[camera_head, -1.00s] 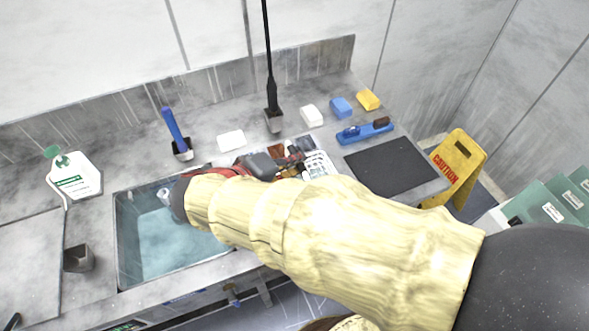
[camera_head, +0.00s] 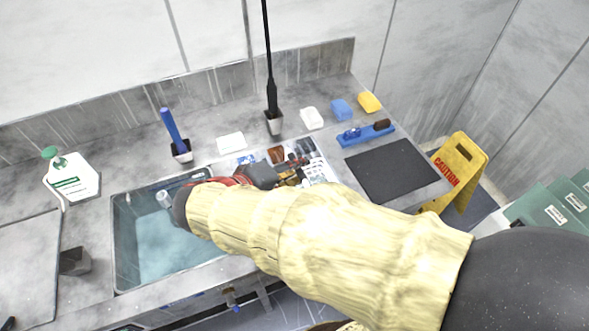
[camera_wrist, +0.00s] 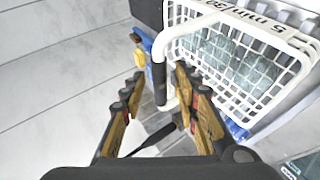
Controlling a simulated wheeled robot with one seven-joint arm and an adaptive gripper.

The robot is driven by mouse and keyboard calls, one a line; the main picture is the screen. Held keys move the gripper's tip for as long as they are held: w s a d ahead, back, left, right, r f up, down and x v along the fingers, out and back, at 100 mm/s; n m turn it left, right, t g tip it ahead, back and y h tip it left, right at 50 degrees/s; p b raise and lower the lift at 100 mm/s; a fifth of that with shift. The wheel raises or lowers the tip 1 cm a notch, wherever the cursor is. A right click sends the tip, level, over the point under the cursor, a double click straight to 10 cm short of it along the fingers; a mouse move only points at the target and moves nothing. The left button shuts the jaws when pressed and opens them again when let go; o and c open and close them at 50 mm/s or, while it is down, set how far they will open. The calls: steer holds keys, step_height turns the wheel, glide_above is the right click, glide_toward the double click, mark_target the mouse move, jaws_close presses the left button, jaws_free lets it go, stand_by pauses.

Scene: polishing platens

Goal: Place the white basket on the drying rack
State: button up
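The white basket (camera_wrist: 240,55) shows in the wrist view at the upper right. In the head view my gripper (camera_head: 292,174) reaches over the counter beyond the sink, partly hidden by my sleeved arm. I cannot make out the basket or the drying rack for certain there.
A water-filled sink (camera_head: 165,245) is at the left. A white bottle (camera_head: 72,182), a blue-handled brush (camera_head: 174,130), sponges (camera_head: 341,109) and a black mat (camera_head: 390,169) lie on the counter. A yellow caution sign (camera_head: 458,170) stands at the right.

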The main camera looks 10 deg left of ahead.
steer(key=p+v, duration=0.3)
steer(key=v, duration=0.9)
steer(key=shift+r, duration=0.15)
steer(key=w+d+m+g, duration=0.2)
steer(key=w+d+g, duration=0.15)
steer(key=d, duration=0.75)
steer(key=s+d+r+m+y, duration=0.1)
steer(key=s+d+m+y, duration=0.2)
steer(key=d, duration=0.7)
steer(key=s+d+r+m+y, duration=0.1)
steer(key=s+d+m+y, duration=0.2)
steer(key=d, duration=0.7)
steer(key=shift+s+d+m+g, duration=0.3)
steer(key=shift+s+m+g, duration=0.15)
steer(key=shift+s, duration=0.55)
steer(key=shift+r, duration=0.15)
